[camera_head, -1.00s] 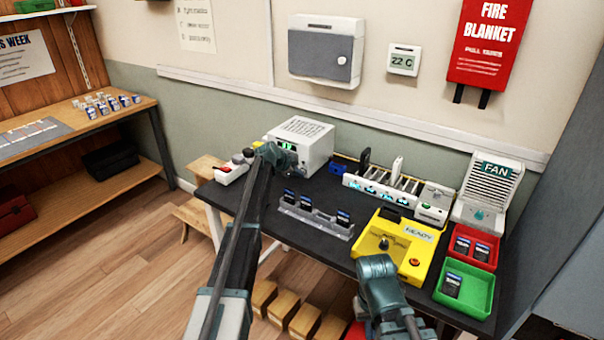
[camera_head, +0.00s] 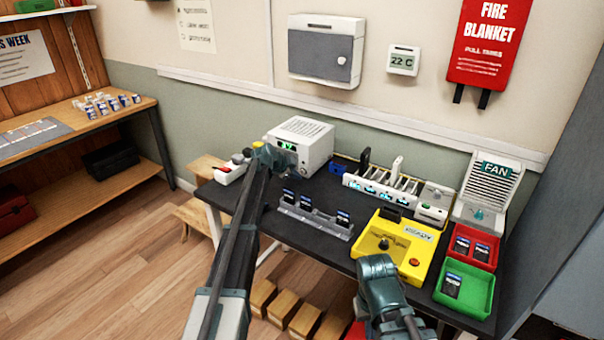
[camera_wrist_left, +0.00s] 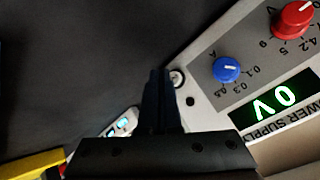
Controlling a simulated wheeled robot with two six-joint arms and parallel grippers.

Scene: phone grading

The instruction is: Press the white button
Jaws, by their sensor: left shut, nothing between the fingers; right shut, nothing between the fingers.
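The power supply (camera_head: 304,133) is a white box at the back left of the dark table. In the left wrist view its panel (camera_wrist_left: 208,98) shows a red knob (camera_wrist_left: 293,20), a blue knob (camera_wrist_left: 227,69) and a lit green display (camera_wrist_left: 273,107) reading 0 V. A small round white button (camera_wrist_left: 177,78) sits near the panel's edge. My left gripper (camera_wrist_left: 160,74) is shut and empty, its tips right beside that button; contact cannot be told. In the head view the left gripper (camera_head: 262,152) partly covers the panel. My right gripper (camera_head: 376,266) is shut, in front of the yellow fixture.
The yellow fixture (camera_head: 380,262) carries a small label. Red (camera_head: 490,255) and green (camera_head: 478,295) trays lie at right. A charging rack (camera_head: 380,190) and a fan (camera_head: 488,195) stand behind.

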